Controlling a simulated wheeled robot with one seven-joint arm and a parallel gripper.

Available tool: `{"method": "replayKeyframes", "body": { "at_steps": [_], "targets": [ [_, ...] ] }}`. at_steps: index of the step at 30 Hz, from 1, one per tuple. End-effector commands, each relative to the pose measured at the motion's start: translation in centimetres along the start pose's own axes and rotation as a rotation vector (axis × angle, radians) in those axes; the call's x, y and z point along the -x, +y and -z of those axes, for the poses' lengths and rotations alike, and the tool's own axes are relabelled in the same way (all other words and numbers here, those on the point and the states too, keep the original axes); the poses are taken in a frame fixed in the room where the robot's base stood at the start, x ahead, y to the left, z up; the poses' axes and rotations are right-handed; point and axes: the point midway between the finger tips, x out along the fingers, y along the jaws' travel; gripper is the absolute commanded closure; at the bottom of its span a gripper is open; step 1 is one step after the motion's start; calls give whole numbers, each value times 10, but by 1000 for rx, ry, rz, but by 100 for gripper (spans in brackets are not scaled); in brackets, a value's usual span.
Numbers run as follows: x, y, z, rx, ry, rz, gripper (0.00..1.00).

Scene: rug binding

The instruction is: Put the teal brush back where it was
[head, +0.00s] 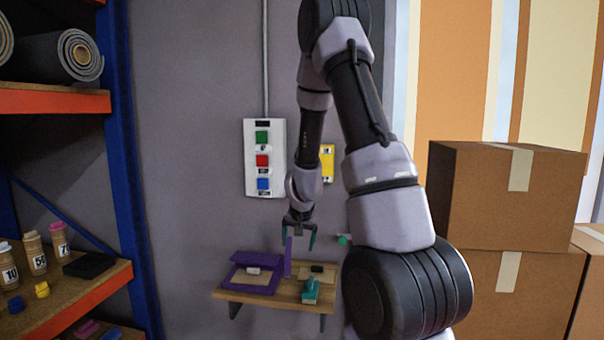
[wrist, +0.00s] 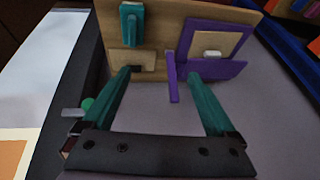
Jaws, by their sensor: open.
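The teal brush (head: 311,290) lies on the small wooden wall shelf (head: 232,296), near its front right edge; it also shows at the top of the wrist view (wrist: 131,22). My gripper (head: 298,243) is open and empty above the shelf, its teal fingers spread apart and not touching the brush. In the wrist view my gripper (wrist: 160,72) points toward the shelf, with the brush beyond the left finger. A tan patch (wrist: 118,60) lies on the shelf near the left fingertip, partly covered by it.
A purple-framed tray (head: 240,280) with a white block sits on the shelf's left half. An upright purple strip (head: 288,258) stands mid-shelf, close under my gripper. A green knob (head: 343,240), a button box (head: 264,158) and stacked cartons (head: 500,195) are nearby.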

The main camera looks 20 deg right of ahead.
Motion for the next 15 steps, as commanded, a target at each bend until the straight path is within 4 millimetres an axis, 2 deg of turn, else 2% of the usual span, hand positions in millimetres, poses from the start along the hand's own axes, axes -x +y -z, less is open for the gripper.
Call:
{"method": "replayKeyframes", "body": {
  "at_steps": [1,6,11,15],
  "targets": [
    [33,-15,7,4,14,56,8],
    [128,-47,3,28,14,198,8],
    [214,-57,-16,67,14,288,8],
    [280,-51,-44,105,19,332,8]
  ]
}}
